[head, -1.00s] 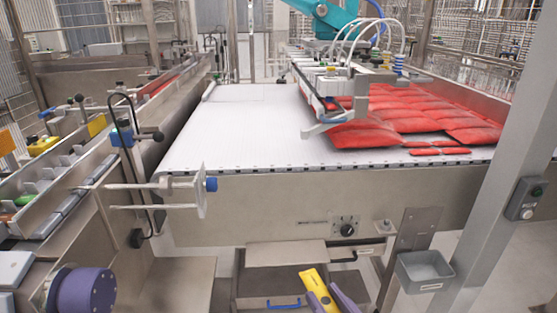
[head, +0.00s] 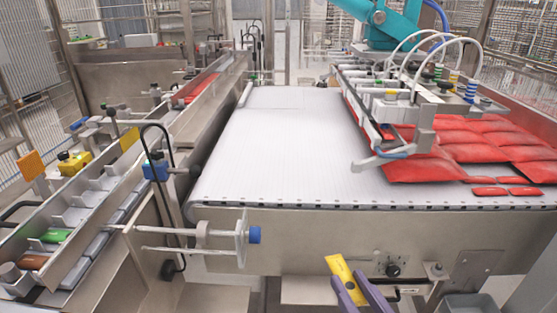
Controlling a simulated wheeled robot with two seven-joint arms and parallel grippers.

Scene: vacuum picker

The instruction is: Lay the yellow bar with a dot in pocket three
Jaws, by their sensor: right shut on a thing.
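My right gripper (head: 356,291), with purple fingers, is shut on the yellow bar (head: 341,268) at the bottom of the head view, right of the middle. The bar sticks up past the fingers, tilted, with a small dark mark near the jaws. It is held in front of the conveyor's steel side. The pocketed chain (head: 75,217) runs along the left, with upright dividers between its pockets. A green bar (head: 56,236) and a brown bar (head: 32,262) lie in its near pockets; pockets farther up look empty. I cannot read pocket numbers. My left gripper is out of view.
A white belt (head: 265,150) fills the middle, with red packs (head: 430,160) under a suction head (head: 425,105) at right. A rod bracket with a blue knob (head: 254,235) juts out between bar and pockets. A steel guide rail (head: 165,150) borders the chain.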

